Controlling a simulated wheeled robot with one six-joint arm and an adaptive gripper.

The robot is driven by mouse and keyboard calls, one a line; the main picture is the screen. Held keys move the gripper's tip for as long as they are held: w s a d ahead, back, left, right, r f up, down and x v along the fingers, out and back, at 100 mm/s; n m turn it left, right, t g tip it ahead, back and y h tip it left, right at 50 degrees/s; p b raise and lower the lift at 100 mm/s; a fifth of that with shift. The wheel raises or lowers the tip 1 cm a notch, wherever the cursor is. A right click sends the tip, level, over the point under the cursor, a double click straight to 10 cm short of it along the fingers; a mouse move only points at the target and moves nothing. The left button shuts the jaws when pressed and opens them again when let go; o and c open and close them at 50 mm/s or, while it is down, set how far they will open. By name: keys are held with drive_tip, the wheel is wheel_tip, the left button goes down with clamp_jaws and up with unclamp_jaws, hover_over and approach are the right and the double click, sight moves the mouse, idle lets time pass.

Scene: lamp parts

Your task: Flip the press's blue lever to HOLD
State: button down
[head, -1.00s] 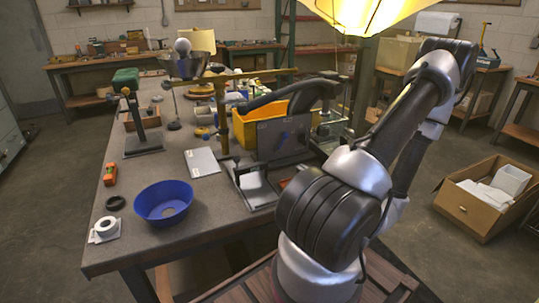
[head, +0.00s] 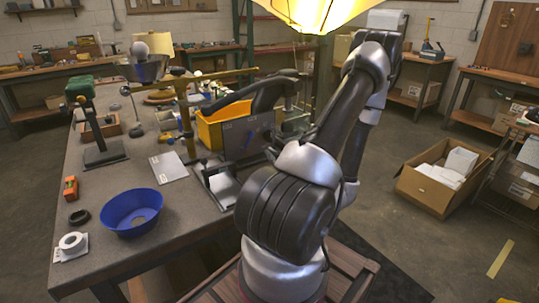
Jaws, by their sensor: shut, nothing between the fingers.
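The press is hard to make out. A grey upright panel (head: 247,136) with a flat base plate (head: 224,190) stands on the near right part of the workbench and may be it. A small bluish spot shows on the panel, too small to tell as the lever or to read its setting. My arm (head: 325,130) rises in front, beside the panel, and folds at the top right.
A yellow bin (head: 210,132) stands behind the panel. A blue bowl (head: 118,222), a tape roll (head: 72,243) and a green-headed stand (head: 80,88) are on the workbench (head: 110,272). An open carton (head: 415,190) is on the floor at right.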

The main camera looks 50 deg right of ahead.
sight(248, 142)
drive_tip(key=x, duration=0.8)
drive_tip(key=shift+w+d, duration=0.1)
